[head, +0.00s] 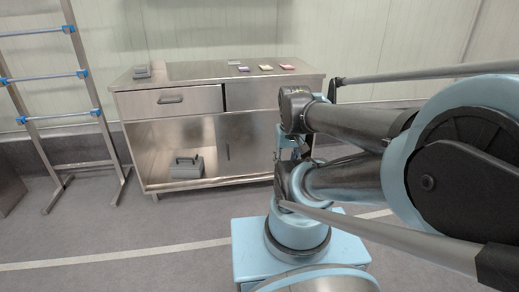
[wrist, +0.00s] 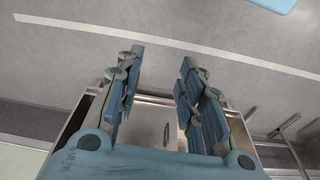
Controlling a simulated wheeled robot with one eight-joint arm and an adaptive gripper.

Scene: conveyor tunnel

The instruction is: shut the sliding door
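A steel cabinet (head: 137,110) stands ahead in the head view. Its sliding door (head: 245,140) covers the right part of the lower compartment and has a slim upright recessed handle (head: 228,149). The left part of that compartment stands open. In the wrist view the door (wrist: 150,113) and its handle (wrist: 167,131) show between the fingers, in an inverted picture. My gripper (wrist: 162,57) is open and empty, its two blue-grey fingers wide apart. In the head view my arm hides most of the gripper and the cabinet's right end.
A grey toolbox (head: 186,165) sits inside the open left part. A drawer (head: 187,100) above it looks slightly pulled out. Small coloured items (head: 266,67) lie on the cabinet top. A ladder-like rack (head: 52,73) stands at left. The floor before the cabinet is clear.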

